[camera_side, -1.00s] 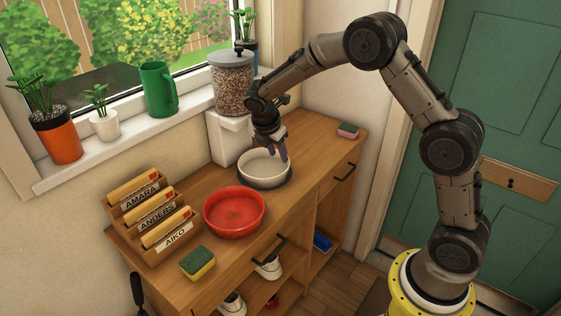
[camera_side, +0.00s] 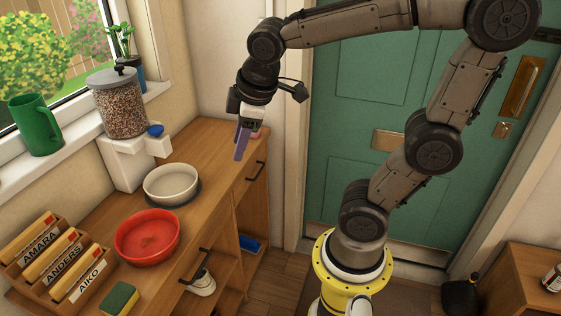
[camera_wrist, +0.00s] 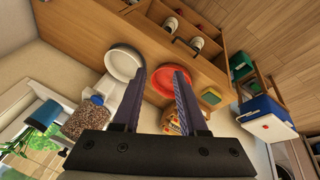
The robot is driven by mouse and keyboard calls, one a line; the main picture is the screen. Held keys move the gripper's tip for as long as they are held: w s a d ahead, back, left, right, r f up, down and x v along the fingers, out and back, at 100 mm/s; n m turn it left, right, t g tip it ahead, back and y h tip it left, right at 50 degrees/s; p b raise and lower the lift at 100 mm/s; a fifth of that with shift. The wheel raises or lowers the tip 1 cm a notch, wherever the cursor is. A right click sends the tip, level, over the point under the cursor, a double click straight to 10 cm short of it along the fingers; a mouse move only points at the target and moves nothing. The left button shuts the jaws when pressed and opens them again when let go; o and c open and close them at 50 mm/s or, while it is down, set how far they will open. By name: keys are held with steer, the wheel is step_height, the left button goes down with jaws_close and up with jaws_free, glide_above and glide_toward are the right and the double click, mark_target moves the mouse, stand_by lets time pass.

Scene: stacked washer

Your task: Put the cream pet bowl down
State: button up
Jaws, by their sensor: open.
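A red bowl (camera_side: 147,238) sits just in front of the cream one. The kibble dispenser (camera_side: 119,110) stands behind on a white base. A letter rack (camera_side: 60,262) and a sponge (camera_side: 119,298) are at the left front. The cabinet top (camera_side: 209,145) is bare towards the far right end.

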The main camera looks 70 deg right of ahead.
steer(key=s+a+f+m+t+y, duration=0.1)
steer(key=s+a+m, duration=0.1)
steer(key=s+m, duration=0.3)
steer(key=s, duration=0.4)
steer(key=shift+s+a+f+t, duration=0.15)
steer(key=shift+s+a+t, duration=0.05)
steer(key=shift+a+t, duration=0.15)
steer(key=shift+c, duration=0.4)
stand_by(1.1)
